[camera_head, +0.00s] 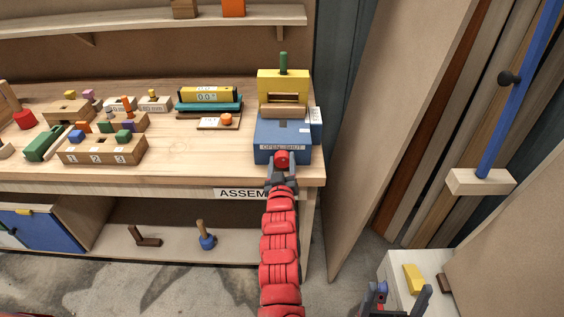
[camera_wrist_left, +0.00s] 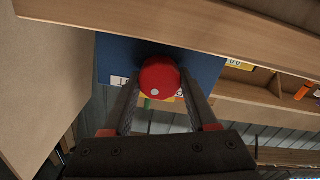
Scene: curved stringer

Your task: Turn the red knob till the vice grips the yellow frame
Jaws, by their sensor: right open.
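The blue vice (camera_head: 268,130) stands at the right end of the workbench, with a label reading OPEN and SHUT on its front. Any gap at the jaws is too small to tell. My left gripper (camera_head: 282,168) has its fingers on both sides of the knob, seemingly touching it. My right gripper (camera_head: 398,297) is open and empty, low in view.
A wooden block numbered 1 to 3 (camera_head: 75,152), coloured pieces and a teal-yellow device (camera_head: 208,102) lie left on the bench (camera_head: 190,155). A panel (camera_head: 385,110) stands close right of the bench. A white stand (camera_head: 395,268) holds a yellow block (camera_head: 413,278) near my right gripper.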

